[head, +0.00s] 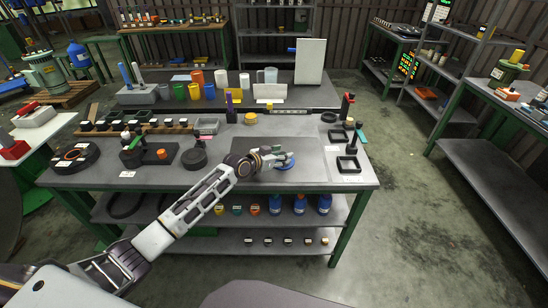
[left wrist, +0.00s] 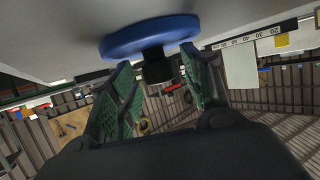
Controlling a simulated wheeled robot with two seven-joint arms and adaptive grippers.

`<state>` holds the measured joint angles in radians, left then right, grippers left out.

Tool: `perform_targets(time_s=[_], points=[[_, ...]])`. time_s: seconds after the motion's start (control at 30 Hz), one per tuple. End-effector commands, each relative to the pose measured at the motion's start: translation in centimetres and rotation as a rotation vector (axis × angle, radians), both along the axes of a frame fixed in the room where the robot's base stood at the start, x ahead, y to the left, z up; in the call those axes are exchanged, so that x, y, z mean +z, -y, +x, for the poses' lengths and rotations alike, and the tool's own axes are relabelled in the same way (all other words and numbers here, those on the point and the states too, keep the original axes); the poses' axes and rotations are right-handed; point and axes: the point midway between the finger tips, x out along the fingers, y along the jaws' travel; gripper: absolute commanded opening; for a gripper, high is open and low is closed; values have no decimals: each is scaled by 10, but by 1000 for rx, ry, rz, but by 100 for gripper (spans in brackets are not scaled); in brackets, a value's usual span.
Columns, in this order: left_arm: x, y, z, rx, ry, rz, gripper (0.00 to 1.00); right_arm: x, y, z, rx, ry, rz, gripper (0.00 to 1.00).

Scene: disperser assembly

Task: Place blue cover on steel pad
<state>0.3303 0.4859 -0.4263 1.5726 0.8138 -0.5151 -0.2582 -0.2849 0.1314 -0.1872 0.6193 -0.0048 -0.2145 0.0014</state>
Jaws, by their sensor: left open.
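The blue cover (head: 287,167) is a round blue disc under my left gripper (head: 284,160), over the dark grey steel pad (head: 245,151) on the workbench. The left wrist view shows the blue cover (left wrist: 148,36) with a dark knob (left wrist: 157,67) on its near side, close against a flat grey surface. The green fingers of my left gripper (left wrist: 156,65) stand open on either side of the knob, with a visible gap at least on the right. Whether the cover fully touches the pad is hard to tell. My right gripper is in neither view.
The workbench (head: 318,181) holds black square frames (head: 348,164) at the right and dark round parts (head: 194,158) at the left. Coloured cups (head: 195,90) stand on a bench behind. Blue bottles (head: 325,204) are on the shelf below.

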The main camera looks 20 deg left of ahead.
Motion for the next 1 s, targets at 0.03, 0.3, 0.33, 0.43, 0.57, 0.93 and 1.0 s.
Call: perform_targets(time_s=[0.03,0.3,0.33,0.43,0.57,0.93,1.0], points=[[1,0,0,0,0,0,49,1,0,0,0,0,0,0],[6,-7,-11,1,-1,0,49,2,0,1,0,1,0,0],[7,-8,-13,1,0,0,49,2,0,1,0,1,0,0],[11,-12,-20,0,0,1,49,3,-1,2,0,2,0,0],[16,-18,-31,0,-1,0,49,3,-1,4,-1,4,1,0],[30,-35,-62,0,0,2,49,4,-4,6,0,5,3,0],[32,-38,-68,0,0,1,49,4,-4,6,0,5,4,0]])
